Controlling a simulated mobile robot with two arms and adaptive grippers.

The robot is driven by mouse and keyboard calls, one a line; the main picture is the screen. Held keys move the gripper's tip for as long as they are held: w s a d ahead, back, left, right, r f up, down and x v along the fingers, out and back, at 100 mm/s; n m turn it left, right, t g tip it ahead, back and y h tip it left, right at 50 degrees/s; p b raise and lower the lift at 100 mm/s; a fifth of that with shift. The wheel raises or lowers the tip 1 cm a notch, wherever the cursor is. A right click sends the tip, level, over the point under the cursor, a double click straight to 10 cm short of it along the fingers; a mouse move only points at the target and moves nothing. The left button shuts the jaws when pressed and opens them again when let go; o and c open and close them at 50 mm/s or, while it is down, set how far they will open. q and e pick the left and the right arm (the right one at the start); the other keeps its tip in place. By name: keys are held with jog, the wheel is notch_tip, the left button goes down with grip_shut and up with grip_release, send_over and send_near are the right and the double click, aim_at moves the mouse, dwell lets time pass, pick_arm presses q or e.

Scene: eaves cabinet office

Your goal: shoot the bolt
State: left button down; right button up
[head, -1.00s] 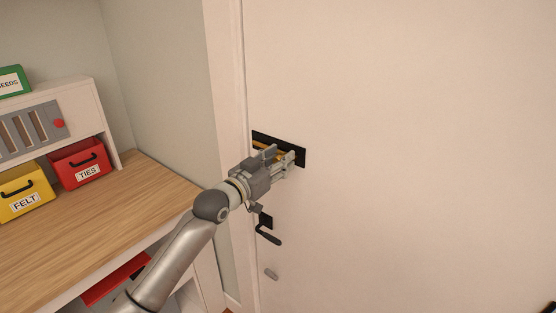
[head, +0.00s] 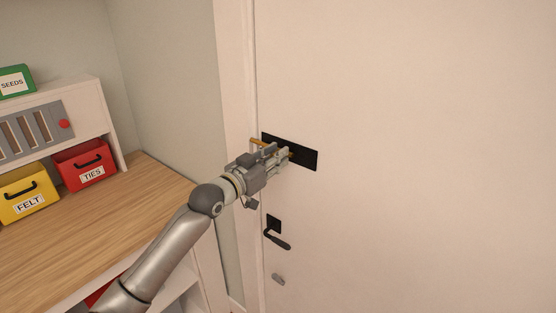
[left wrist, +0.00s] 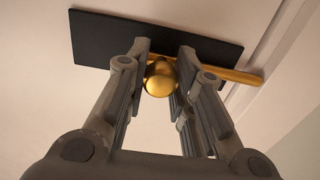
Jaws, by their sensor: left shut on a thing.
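The bolt has a black backplate (head: 303,154) on the white door (head: 420,150), near its left edge. Its brass rod (head: 258,143) sticks out past the left end of the plate, over the gap towards the door frame (head: 234,120). My left gripper (head: 284,156) is at the plate and shut on the bolt's brass knob (left wrist: 160,78), which shows between the two fingers in the left wrist view. There the rod (left wrist: 235,76) runs out to the right beyond the plate (left wrist: 150,42). My right gripper is not in view.
A black door handle (head: 278,239) and a small grey fitting (head: 278,279) are below the bolt. At left, a wooden worktop (head: 90,225) carries a yellow FELT bin (head: 28,190) and a red TIES bin (head: 85,165). A green SEEDS bin (head: 14,80) stands above.

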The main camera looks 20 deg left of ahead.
pick_arm(q)
jog(key=shift+a+r, duration=0.15)
jog(key=shift+r, duration=0.05)
jog(key=c, duration=1.6)
grip_release()
jog(key=shift+o, duration=1.4)
jog(key=shift+w+a, duration=0.1)
jog(key=shift+o, duration=0.6)
jog(key=shift+a+f, duration=0.2)
jog(key=shift+d, duration=0.25)
jog(key=v, duration=1.2)
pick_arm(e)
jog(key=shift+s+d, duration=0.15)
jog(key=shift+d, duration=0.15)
pick_arm(q)
jog(key=shift+a, duration=0.2)
